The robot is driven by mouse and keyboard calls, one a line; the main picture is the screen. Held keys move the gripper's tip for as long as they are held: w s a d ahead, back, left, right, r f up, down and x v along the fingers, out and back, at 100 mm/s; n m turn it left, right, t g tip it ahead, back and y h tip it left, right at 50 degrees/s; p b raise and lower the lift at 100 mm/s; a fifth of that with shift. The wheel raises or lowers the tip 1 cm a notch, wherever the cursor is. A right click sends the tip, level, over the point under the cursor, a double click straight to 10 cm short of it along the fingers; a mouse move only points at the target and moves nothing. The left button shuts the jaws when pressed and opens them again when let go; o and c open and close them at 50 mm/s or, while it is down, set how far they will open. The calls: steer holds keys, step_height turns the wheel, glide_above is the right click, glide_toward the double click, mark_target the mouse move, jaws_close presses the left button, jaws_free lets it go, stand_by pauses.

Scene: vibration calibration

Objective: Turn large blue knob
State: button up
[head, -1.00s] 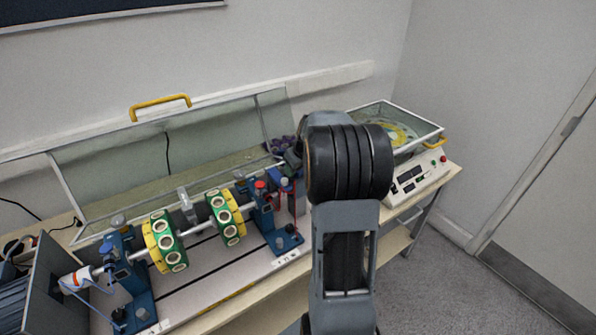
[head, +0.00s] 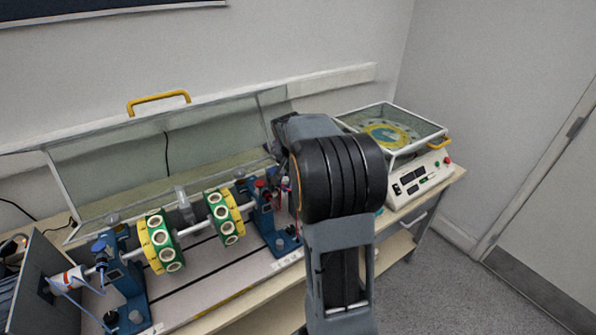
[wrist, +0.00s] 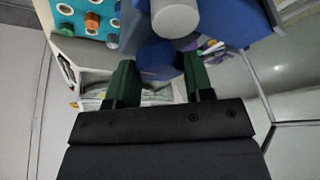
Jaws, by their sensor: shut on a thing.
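A large blue knob (wrist: 157,58) shows in the wrist view, between the two dark green fingers of my gripper (wrist: 158,70). My gripper is shut on it. A grey cylinder (wrist: 175,16) and a blue block (wrist: 232,22) lie just beyond the knob. In the head view my own arm hides my gripper and the knob it holds.
The bench carries a shaft rig with green and yellow discs (head: 160,241), blue stands (head: 126,280) and a raised clear cover (head: 110,185). A white control box (head: 420,180) stands right of my arm. Floor (head: 460,295) is free at right.

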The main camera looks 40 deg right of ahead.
steer(key=m+g+b, duration=0.1)
steer(key=m, duration=0.1)
steer(key=m+g+b, duration=0.1)
steer(key=m, duration=0.2)
steer(key=shift+w+f+m+h, duration=0.1)
steer(key=shift+m+h, duration=0.2)
steer(key=shift+h, duration=0.1)
steer(key=m+g, duration=0.2)
steer(key=m, duration=0.2)
steer(key=shift+m+b, duration=0.4)
steer(key=o, duration=0.9)
steer(key=p+v, duration=0.1)
steer(key=v, duration=1.3)
steer(key=shift+w+d, duration=0.15)
steer(key=shift+d, duration=0.05)
